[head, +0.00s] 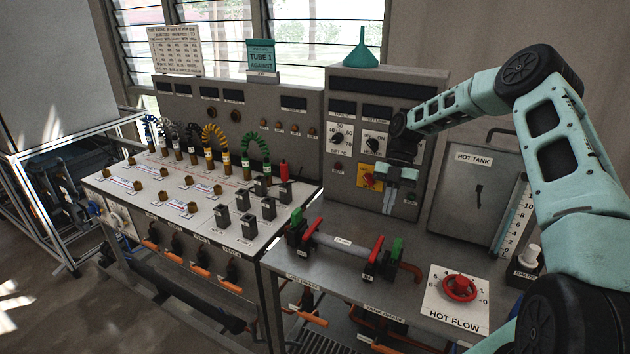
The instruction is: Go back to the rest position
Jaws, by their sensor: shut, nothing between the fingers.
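My arm comes in from the right side of the head view and bends over at the top right. My gripper (390,199) hangs in front of the grey control panel (425,95), beside the yellow plate with a red switch (369,178). The gripper is shut and holds nothing. Its fingers point down above the back of the bench (340,275), close to the panel; I cannot tell whether they touch it.
Below the gripper lies a clear tube (340,244) with red and green valve handles. A red handwheel (460,288) marked HOT FLOW and the HOT TANK box (474,190) are at the right. A green funnel (361,50) tops the panel. A console (160,185) with coloured hoses stands left.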

